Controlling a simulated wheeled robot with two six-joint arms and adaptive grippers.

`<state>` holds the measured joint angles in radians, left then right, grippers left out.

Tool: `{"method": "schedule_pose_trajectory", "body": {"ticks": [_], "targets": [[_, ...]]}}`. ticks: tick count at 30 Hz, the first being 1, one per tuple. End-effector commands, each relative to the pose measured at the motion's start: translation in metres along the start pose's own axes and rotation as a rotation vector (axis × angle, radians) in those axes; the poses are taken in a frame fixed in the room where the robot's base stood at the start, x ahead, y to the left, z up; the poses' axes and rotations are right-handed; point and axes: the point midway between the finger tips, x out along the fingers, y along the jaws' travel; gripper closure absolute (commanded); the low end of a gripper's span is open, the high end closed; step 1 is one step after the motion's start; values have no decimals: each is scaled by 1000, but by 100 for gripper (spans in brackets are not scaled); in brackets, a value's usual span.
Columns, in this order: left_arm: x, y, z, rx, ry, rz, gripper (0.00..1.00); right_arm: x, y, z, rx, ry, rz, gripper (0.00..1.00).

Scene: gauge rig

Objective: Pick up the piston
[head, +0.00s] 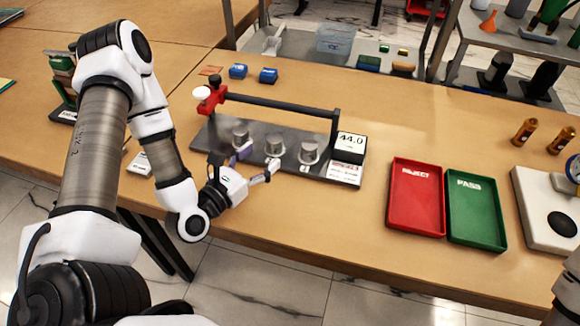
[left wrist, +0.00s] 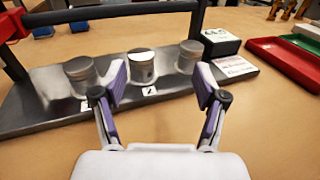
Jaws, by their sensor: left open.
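Three grey metal pistons stand upright in a row on the dark gauge rig plate (head: 220,142): a left one (head: 240,134), a middle one (head: 273,144) and a right one (head: 308,152). In the left wrist view they are the left piston (left wrist: 80,76), the middle piston (left wrist: 142,66) and the right piston (left wrist: 189,56). My left gripper (head: 258,160) is open and empty at the plate's front edge. In the left wrist view its fingers (left wrist: 161,83) are spread, with the middle piston beyond and between them. My right gripper is out of view.
A black bar with a red clamp (head: 213,96) spans behind the pistons. A display reading 44.0 (head: 350,146) stands at the plate's right end. A red REJECT tray (head: 416,228) and green PASS tray (head: 476,236) lie to the right. Blue blocks (head: 268,75) lie behind.

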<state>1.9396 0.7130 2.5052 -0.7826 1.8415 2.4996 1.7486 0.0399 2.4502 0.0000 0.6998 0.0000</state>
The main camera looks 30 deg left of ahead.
Motion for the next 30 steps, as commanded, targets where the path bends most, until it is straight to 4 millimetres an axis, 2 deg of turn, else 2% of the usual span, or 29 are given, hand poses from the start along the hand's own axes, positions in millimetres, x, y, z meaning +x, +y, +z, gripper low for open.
{"method": "schedule_pose_trajectory", "body": {"ticks": [1,4,12,16,18,20,24,30], "targets": [[-1,12,-25,-15,-16,40,28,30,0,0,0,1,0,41],[-1,23,-29,-27,-34,75,28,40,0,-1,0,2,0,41],[22,24,-28,-22,-42,73,28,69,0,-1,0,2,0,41],[33,25,-27,-20,-39,71,28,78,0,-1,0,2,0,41],[45,26,-26,-18,-40,71,28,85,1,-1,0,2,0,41],[56,27,-22,-15,-37,69,28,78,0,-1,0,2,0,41],[76,29,-22,-19,-35,71,28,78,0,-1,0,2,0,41],[78,30,-22,-23,-34,73,28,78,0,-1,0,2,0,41]]}}
